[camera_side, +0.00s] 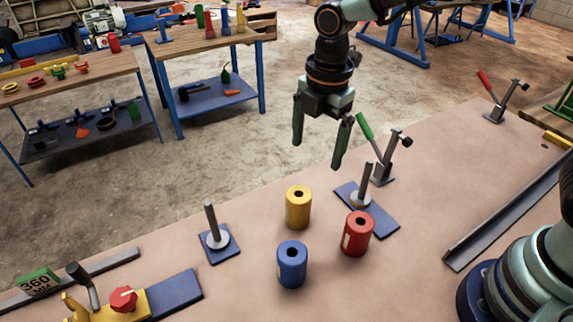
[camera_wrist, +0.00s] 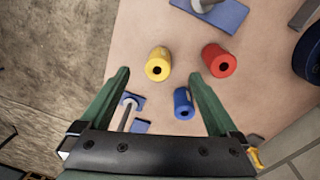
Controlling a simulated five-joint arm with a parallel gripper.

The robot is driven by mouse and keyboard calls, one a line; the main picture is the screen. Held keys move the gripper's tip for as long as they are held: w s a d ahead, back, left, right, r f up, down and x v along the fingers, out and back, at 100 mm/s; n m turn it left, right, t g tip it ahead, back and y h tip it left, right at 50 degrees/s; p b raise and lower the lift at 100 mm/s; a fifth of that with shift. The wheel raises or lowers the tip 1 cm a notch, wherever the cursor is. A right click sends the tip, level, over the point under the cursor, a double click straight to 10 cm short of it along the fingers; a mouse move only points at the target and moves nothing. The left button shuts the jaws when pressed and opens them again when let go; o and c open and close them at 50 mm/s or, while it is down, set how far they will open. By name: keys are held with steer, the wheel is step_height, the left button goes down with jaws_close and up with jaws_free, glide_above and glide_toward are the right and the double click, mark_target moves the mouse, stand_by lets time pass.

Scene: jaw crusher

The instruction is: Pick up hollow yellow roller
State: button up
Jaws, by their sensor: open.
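The hollow yellow roller (camera_side: 298,208) stands upright on the tan worktable, with a dark hole in its top. It also shows in the wrist view (camera_wrist: 158,65), beyond and between my fingertips. My gripper (camera_side: 318,155) is open and empty, held in the air above and behind the yellow roller in the side view. Its two green fingers also show in the wrist view (camera_wrist: 160,80). Nothing is between the fingers at their tips.
A blue roller (camera_side: 292,265) and a red roller (camera_side: 357,233) stand close to the yellow one. A post on a blue plate (camera_side: 217,243) is at left; another post (camera_side: 364,185) and a green-handled clamp (camera_side: 381,160) are at right. A metal rail (camera_side: 500,220) lies farther right.

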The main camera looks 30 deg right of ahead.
mark_target(299, 205)
steer(key=a+f+n, duration=0.1)
steer(key=f, duration=0.4)
steer(key=a+f+n, duration=0.1)
steer(key=f, duration=0.4)
steer(key=a+f+n, duration=0.1)
steer(key=f, duration=0.4)
steer(key=shift+g, duration=0.4)
jaws_close()
